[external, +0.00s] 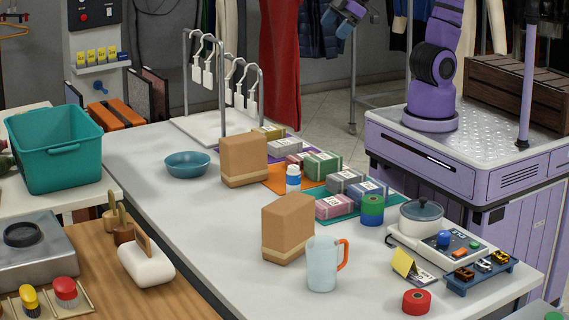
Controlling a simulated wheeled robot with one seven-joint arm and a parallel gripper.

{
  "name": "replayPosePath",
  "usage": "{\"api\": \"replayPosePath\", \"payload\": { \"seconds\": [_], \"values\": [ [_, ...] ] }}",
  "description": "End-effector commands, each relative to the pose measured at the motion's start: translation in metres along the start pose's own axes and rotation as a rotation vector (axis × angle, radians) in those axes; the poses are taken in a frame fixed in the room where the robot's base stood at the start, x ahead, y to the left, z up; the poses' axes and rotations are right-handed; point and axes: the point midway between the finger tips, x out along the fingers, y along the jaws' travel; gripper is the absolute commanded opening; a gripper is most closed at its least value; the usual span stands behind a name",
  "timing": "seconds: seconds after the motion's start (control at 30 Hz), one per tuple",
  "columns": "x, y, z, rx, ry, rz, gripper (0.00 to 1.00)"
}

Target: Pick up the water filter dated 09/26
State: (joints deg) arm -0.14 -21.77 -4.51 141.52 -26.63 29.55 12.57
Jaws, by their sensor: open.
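No date can be read on anything at this size, and I cannot tell which thing is the water filter dated 09/26. On the grey table, several wrapped packets with pale labels lie in groups, among them a green one (322,165), a pink one (335,207) and a grey one (345,180). A small white and blue bottle (293,178) and a green and blue cylinder (372,210) stand beside them. My gripper (335,22) is at the top edge of the external view, raised beyond the table, open and apart from everything on it.
Two brown boxes (244,160) (288,228) stand in front of the packets. A pale mug (322,264), a red roll (417,302), a scale with a pot (421,217) and a blue bowl (187,164) share the table. A hanger rack (222,90) stands at its back. The table's left middle is clear.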

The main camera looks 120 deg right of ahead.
Motion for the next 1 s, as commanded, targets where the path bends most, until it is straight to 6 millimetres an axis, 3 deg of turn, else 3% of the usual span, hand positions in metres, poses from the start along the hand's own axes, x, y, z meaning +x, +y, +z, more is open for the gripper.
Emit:
{"api": "replayPosePath", "payload": {
  "seconds": [0.03, 0.3, 0.5, 0.73, 1.0],
  "values": [
    [0.017, 0.002, -0.008, -0.023, 0.002, 0.011, 0.74],
    [0.101, 0.002, -0.043, -0.168, 0.06, 0.01, 0.74],
    [0.166, -0.012, -0.05, -0.285, 0.079, -0.063, 0.74],
    [0.239, -0.041, -0.033, -0.411, 0.063, -0.219, 0.74],
    [0.304, -0.078, 0.015, -0.517, -0.012, -0.452, 0.74]
  ]
}}
